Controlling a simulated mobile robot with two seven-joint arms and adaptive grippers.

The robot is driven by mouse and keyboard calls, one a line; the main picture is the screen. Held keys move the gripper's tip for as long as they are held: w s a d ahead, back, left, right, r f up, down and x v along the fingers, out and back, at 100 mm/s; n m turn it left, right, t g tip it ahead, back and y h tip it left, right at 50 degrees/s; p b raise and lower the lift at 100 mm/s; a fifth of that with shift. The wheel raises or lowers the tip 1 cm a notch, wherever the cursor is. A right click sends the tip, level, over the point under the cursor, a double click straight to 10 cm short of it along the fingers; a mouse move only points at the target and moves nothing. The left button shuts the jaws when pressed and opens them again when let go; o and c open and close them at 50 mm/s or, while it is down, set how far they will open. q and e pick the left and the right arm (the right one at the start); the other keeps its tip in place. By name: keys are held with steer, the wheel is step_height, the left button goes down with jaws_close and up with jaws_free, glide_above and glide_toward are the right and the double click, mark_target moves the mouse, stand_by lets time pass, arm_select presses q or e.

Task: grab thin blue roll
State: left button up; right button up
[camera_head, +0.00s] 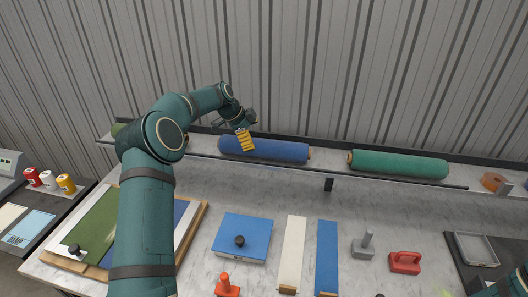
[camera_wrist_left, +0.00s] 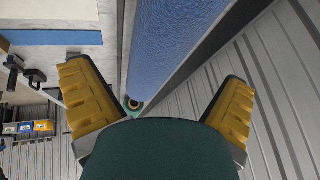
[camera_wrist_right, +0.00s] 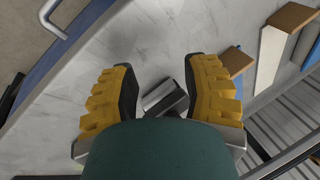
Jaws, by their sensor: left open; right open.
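A thin blue roll (camera_head: 270,149) lies lengthwise on the narrow shelf along the corrugated wall in the head view. My left gripper (camera_head: 244,138) is at the left part of this roll. In the left wrist view the blue roll (camera_wrist_left: 172,45) runs away between the two yellow fingers of my left gripper (camera_wrist_left: 165,105), which are spread apart. I cannot tell whether they touch it. In the right wrist view my right gripper (camera_wrist_right: 160,95) is open over a pale marbled surface, with a small grey metal piece (camera_wrist_right: 165,97) showing between its fingers.
A green roll (camera_head: 398,164) lies on the same shelf to the right, and an olive roll end (camera_head: 118,129) shows at the left. Below, the bench holds a blue block (camera_head: 242,238), white strip (camera_head: 291,252), blue strip (camera_head: 327,258), grey tool (camera_head: 364,245) and red tool (camera_head: 405,263).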

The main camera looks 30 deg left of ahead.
mark_target(264, 147)
arm_select(q)
steer(key=shift+d+b+x, duration=0.2)
steer(key=shift+b+x, duration=0.15)
steer(key=shift+x, duration=3.2)
steer(key=shift+r, duration=0.15)
steer(key=c, duration=1.2)
